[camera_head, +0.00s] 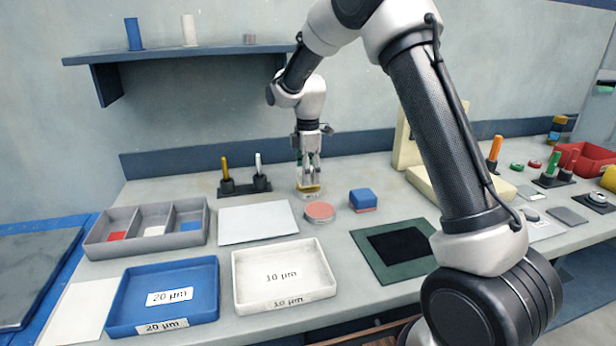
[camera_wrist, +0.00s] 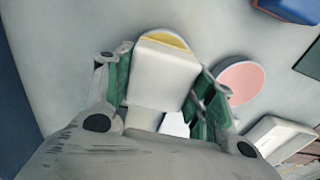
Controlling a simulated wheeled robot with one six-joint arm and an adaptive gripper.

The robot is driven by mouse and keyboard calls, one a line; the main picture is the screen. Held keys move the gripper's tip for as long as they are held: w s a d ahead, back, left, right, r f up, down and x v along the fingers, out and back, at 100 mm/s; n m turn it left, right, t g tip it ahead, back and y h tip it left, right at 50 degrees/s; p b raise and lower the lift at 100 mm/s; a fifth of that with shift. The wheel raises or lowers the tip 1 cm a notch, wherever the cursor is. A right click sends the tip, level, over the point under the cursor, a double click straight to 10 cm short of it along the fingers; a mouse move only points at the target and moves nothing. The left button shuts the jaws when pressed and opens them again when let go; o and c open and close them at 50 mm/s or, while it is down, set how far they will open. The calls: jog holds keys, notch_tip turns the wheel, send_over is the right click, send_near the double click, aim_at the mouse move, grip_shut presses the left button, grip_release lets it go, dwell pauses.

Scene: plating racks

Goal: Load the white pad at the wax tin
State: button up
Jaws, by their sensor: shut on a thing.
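My gripper (camera_head: 309,172) points down at the back middle of the bench, shut on the white pad. In the wrist view the white pad (camera_wrist: 163,72) is a pale block between the green-lined fingers of my gripper (camera_wrist: 165,95). The wax tin (camera_head: 309,192), a round tin with a yellow top, is directly below the gripper. It also shows in the wrist view (camera_wrist: 172,40), mostly hidden behind the pad. I cannot tell whether the pad touches the wax.
A tin with a pink top (camera_head: 320,211) and a blue and red block (camera_head: 363,199) stand close right. A grey divided bin (camera_head: 98,246), a blue tray (camera_head: 211,310) and a white tray (camera_head: 325,285) are in front. A two-post rack (camera_head: 244,189) stands left.

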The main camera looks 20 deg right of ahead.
jog(key=shift+r, duration=2.8)
